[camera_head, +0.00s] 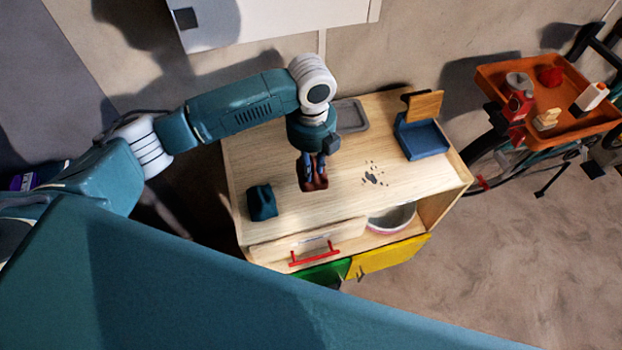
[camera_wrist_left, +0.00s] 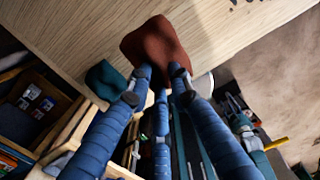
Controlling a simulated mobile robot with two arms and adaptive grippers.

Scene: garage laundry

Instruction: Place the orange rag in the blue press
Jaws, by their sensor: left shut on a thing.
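The orange rag, dark reddish-brown in this light, is at the fingertips of my left gripper (camera_head: 313,170). In the left wrist view the rag (camera_wrist_left: 155,44) is bunched at the tips of the blue fingers, which are shut on it. It is over the middle of the wooden table; the height of any gap below it is hard to tell. The blue press (camera_head: 424,141) stands at the table's right back, to the right of the gripper. Its wooden lid (camera_head: 424,105) is raised, exposing the blue base. My right gripper is not in view.
A grey tray (camera_head: 350,115) lies at the back. Dark crumbs (camera_head: 373,176) lie between gripper and press. A bowl (camera_head: 391,218) sits under the top. An orange tray of items (camera_head: 548,125) stands far right.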

